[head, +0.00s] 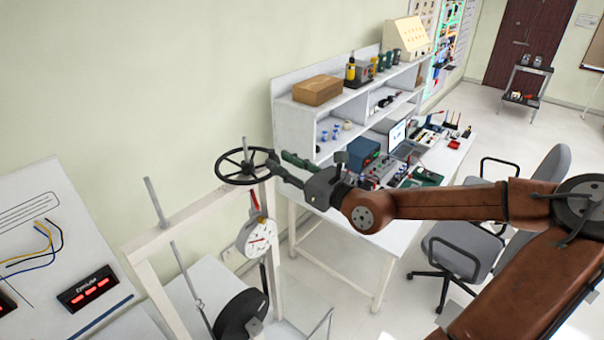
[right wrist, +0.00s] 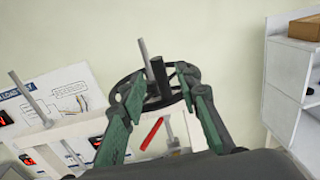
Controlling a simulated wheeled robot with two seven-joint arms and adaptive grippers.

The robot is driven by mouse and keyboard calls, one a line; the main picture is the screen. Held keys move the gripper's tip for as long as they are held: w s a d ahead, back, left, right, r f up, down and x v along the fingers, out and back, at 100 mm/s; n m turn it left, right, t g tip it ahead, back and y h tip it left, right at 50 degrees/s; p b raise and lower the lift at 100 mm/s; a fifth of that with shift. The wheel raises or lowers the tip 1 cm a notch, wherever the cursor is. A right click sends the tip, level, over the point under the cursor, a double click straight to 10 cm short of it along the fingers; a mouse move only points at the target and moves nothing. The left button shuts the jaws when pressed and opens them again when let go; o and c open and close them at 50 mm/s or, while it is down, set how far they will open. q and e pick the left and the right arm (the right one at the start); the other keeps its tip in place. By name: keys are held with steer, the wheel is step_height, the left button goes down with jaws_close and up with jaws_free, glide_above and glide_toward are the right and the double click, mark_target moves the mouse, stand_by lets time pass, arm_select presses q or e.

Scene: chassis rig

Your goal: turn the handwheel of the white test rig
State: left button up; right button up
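The black spoked handwheel (head: 224,177) lies flat on top of the white test rig frame (head: 190,217) in the head view. It also shows in the right wrist view (right wrist: 122,88), with a thin grey rod rising near its middle and a thicker black upright handle (right wrist: 158,72) on it. My right gripper (head: 277,163) is at the wheel's right rim. In the right wrist view its two green fingers (right wrist: 160,85) are spread, with the black handle between them in the picture. I cannot tell whether either finger touches it. My left gripper is out of view.
A round dial gauge (head: 257,238) and a black disc (head: 240,316) sit lower on the rig. A white panel with red displays (head: 88,289) stands left. A white workbench with shelves (head: 297,122) and a grey chair (head: 462,252) are to the right.

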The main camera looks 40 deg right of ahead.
steer(key=s, duration=0.7)
steer(key=shift+s+d, duration=0.35)
steer(key=shift+d, duration=0.05)
